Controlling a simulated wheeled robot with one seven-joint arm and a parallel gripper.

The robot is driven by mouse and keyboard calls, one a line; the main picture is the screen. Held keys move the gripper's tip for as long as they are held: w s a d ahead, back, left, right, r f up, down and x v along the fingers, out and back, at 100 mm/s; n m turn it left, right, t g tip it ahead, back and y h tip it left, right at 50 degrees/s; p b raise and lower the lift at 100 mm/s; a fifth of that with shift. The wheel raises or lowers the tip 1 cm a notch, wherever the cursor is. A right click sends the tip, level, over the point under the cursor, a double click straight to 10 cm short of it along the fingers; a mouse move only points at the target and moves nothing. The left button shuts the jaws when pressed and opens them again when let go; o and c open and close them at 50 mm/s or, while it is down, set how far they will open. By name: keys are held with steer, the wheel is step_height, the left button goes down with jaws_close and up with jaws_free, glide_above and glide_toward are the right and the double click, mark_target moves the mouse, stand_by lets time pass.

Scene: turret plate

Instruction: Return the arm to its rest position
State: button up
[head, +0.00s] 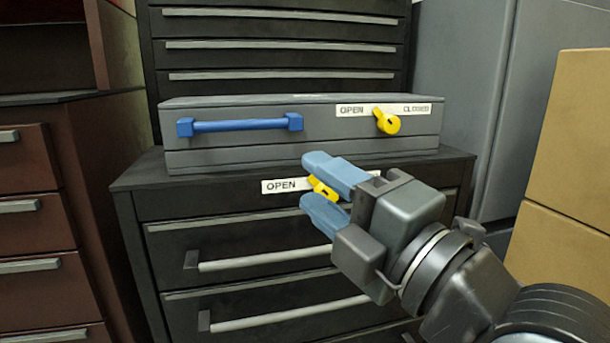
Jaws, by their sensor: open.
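My gripper (311,181) is in the middle of the head view, with its two blue fingers apart and pointing up and left. A yellow latch (322,188) on the front of the black drawer cabinet shows between the fingers. I cannot tell whether they touch it. The white label beside it reads OPEN; its right part is hidden behind the upper finger. My arm (455,285) reaches in from the lower right corner.
A grey case (230,155) with a blue handle (240,125) and a yellow latch (387,122) sits on the black drawer cabinet (150,205). Brown drawers (35,205) stand at the left. Cardboard boxes (570,150) stand close to my arm at the right.

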steer(key=shift+s+d, duration=0.15)
steer(key=shift+s, duration=0.05)
steer(key=shift+f, duration=0.1)
steer(key=s+d+f+m+t+h, duration=0.1)
steer(key=s+d+f+m+h, duration=0.4)
steer(key=f+m, duration=0.5)
steer(key=s+d+f+m+t+h, duration=0.2)
steer(key=s+d+f+m+h, duration=0.35)
steer(key=f+m, duration=0.45)
steer(key=s+d+f+m+g+h, duration=0.1)
steer(key=s+d+f+m+g, duration=0.25)
steer(key=s, duration=0.85)
steer(key=s+d+f+m+h, duration=0.1)
steer(key=s+d+f+m, duration=0.4)
steer(key=s, duration=0.7)
step_height(320, 180, up, 35)
steer(key=n+p, duration=0.2)
steer(key=p, duration=3.1)
steer(key=shift+d+f+p, duration=0.2)
steer(key=shift+d+p, duration=0.2)
steer(key=shift+d, duration=0.05)
